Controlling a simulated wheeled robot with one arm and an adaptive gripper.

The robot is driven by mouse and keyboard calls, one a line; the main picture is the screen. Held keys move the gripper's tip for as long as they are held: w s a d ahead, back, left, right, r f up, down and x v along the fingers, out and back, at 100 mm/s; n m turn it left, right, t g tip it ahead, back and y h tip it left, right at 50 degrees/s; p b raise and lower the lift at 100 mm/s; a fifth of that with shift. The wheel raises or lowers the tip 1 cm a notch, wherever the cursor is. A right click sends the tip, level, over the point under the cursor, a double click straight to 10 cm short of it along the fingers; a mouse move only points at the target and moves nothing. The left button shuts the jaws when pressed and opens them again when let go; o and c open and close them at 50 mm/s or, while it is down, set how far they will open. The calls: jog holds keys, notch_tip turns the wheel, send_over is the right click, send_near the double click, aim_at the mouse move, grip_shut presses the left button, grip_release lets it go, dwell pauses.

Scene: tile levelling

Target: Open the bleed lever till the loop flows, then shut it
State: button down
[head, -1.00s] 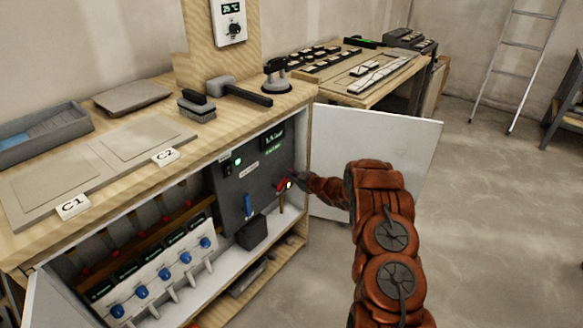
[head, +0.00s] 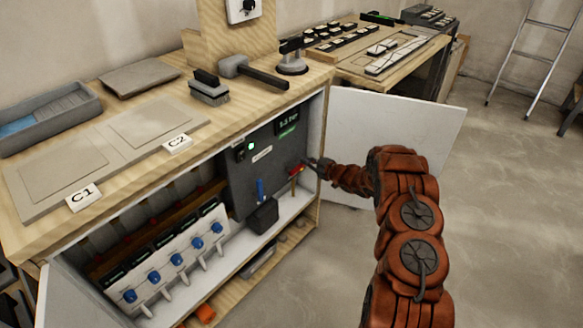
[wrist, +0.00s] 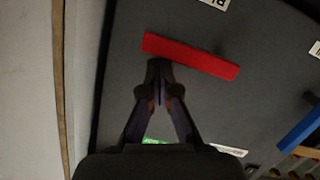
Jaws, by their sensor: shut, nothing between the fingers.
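A red lever (wrist: 190,55) is on the dark panel (wrist: 120,40) in the wrist view, slanting slightly down to the right. A cut-off label (wrist: 214,3) beside it starts with "BL". In the head view the red lever (head: 296,169) is small, at the panel's right side. My gripper (wrist: 160,65) is shut and empty, its tips at the lever's lower edge towards its left end. I cannot tell whether they touch it. In the head view my gripper (head: 309,163) is just right of the lever. A small display (head: 288,115) is at the panel's top, too small to read.
A blue lever (head: 260,190) is left of the red one, above a dark box (head: 262,217). Several blue-knobbed valves (head: 177,259) stand further left. The open white cabinet door (head: 390,125) is behind my arm. The worktop (head: 165,200) overhangs the cabinet.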

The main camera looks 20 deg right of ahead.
jog(key=shift+s+d+f, duration=0.1)
jog(key=shift+f, duration=0.15)
jog(key=shift+r, duration=0.1)
notch_tip(320, 180, up, 5)
jog(key=shift+f+p, duration=0.15)
jog(key=shift+p, duration=0.5)
jog(key=v, duration=0.9)
jog(key=shift+d+b, duration=0.3)
jog(key=shift+d, duration=0.15)
jog(key=shift+s, duration=0.1)
